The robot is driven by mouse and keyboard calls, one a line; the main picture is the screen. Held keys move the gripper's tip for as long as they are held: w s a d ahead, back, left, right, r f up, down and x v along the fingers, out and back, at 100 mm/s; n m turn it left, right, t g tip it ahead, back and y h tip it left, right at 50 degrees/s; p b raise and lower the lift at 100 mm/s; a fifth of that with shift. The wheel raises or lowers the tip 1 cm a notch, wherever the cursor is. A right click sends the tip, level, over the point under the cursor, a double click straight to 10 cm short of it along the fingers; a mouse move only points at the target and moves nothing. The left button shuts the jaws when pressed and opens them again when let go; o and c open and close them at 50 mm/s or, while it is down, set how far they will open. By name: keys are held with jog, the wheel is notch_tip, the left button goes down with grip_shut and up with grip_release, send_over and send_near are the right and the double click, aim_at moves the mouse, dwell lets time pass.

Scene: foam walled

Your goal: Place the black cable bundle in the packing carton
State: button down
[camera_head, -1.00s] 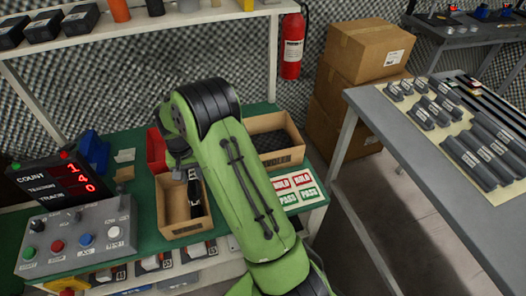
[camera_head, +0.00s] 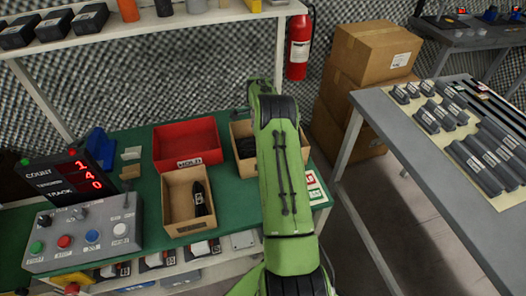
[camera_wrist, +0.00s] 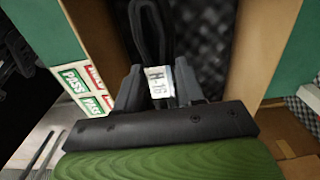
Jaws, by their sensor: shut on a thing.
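The black cable bundle (camera_wrist: 152,35), with a white tag (camera_wrist: 160,82), is gripped between the fingers of my gripper (camera_wrist: 158,90) in the wrist view. It is a folded loop extending beyond the fingertips. Behind it is a brown cardboard carton (camera_wrist: 262,45) with a dark, textured interior. In the head view this carton (camera_head: 236,128) stands at the right of the green bench, partly hidden by my arm, which hides my gripper. Whether the bundle touches the carton floor cannot be told. Another cardboard carton (camera_head: 180,228) at left holds a black item (camera_head: 200,198) with a white label.
A red HOLD bin (camera_head: 186,135) stands behind the left carton. A control box (camera_head: 82,238) and a red-digit counter (camera_head: 70,180) are at the bench's left. PASS/HOLD cards (camera_wrist: 80,88) lie beside the right carton. A grey table (camera_head: 400,170) is at right.

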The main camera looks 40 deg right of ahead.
jog(key=shift+f+b, duration=1.05)
jog(key=shift+f, duration=2.2)
jog(key=c, duration=0.6)
grip_release()
jog(key=shift+r, duration=0.15)
